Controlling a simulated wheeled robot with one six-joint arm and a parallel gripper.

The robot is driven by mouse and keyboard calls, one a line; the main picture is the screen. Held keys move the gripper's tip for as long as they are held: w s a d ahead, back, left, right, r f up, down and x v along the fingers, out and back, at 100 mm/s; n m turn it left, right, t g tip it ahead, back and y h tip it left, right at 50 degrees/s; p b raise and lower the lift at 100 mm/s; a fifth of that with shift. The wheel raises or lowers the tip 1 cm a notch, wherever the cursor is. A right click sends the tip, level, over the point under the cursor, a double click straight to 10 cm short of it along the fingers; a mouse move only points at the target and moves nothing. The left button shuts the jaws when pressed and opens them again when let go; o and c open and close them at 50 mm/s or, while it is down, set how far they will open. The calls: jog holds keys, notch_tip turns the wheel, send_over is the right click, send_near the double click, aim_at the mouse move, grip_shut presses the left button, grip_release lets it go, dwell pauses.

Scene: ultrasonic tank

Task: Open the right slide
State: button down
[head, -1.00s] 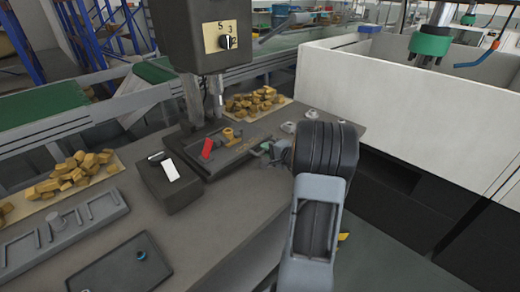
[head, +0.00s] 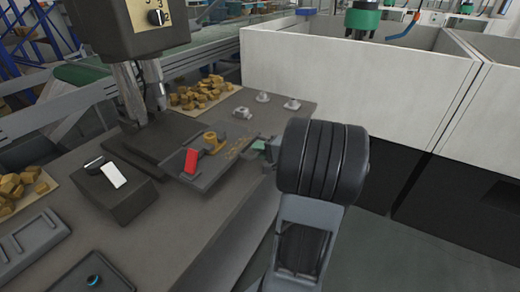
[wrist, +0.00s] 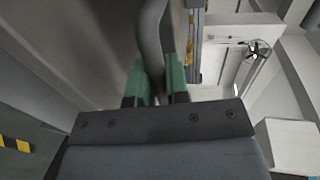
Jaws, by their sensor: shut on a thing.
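A dark slide plate (head: 215,165) lies on the bench under the machine head, with a red lever (head: 191,160) and a brass-coloured fitting (head: 213,142) on it. My gripper (wrist: 161,82) has its green fingers shut on a dark grey curved bar (wrist: 153,35) in the wrist view; it looks like a handle. In the head view my gripper (head: 268,148) shows only as a small green patch by the plate's right end, mostly hidden behind my black arm joint. I cannot tell from these views how the bar joins the plate.
A black control box (head: 125,200) with a white lever stands left of the plate. Brass pieces (head: 200,92) lie behind it, and small grey fittings (head: 263,97) at the back right. A white-walled tank (head: 345,85) stands to the right.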

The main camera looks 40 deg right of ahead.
jog(key=shift+a, duration=0.1)
jog(key=c, duration=1.1)
grip_release()
jog(key=v, duration=1.3)
jog(key=shift+s+d, duration=0.25)
jog(key=shift+s, duration=0.05)
